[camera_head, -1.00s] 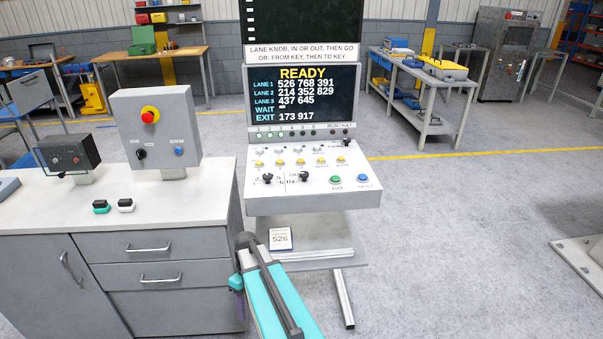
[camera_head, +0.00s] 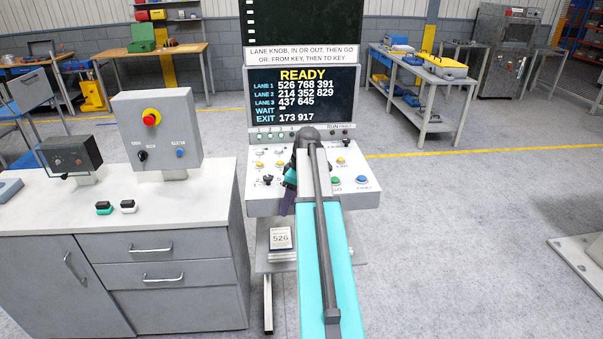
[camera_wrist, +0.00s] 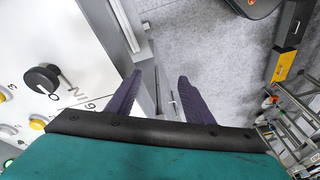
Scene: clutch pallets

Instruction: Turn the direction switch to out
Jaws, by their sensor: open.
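The direction switch looks to be the black knob (camera_wrist: 42,78) beside IN lettering in the wrist view, on the white control panel (camera_head: 257,207). I cannot read its setting for sure. My gripper (camera_wrist: 155,98) is open and empty. Its two purple fingers show right of the switch in the wrist view, apart from it, near the panel's front edge. In the head view my gripper (camera_head: 289,204) hangs at the panel's front, largely hidden.
The screen (camera_head: 303,95) reads READY. A blue button (camera_head: 362,180) and yellow buttons (camera_head: 340,161) share the panel. A card reading 526 (camera_head: 280,238) sits below it.

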